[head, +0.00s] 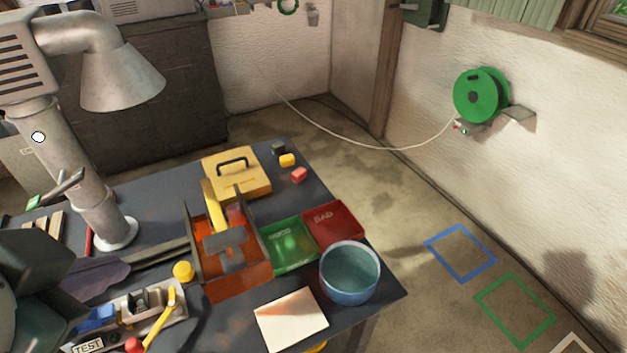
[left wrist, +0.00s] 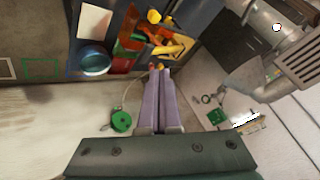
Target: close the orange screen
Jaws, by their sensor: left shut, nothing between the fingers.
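An orange open-topped box-like piece (head: 238,284) with raised side walls stands on the dark table. It is the only large orange thing I make out; I cannot tell which part is a screen. A long yellow piece (head: 213,208) and flat grey pieces (head: 226,242) show inside it. Its orange parts also show in the left wrist view (left wrist: 128,42). My left gripper (head: 124,272) comes in at the lower left, its purple-grey fingers to the left of the box and apart from it. In the left wrist view the fingers (left wrist: 159,75) are shut and empty. My right gripper is not in view.
A green tray (head: 288,262), a red tray (head: 346,222) and a blue bowl (head: 349,290) stand right of the box. A yellow case (head: 236,164) lies behind it. A yellow cylinder (head: 183,271) and a test fixture (head: 95,338) are nearby. A grey duct (head: 75,175) rises at left.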

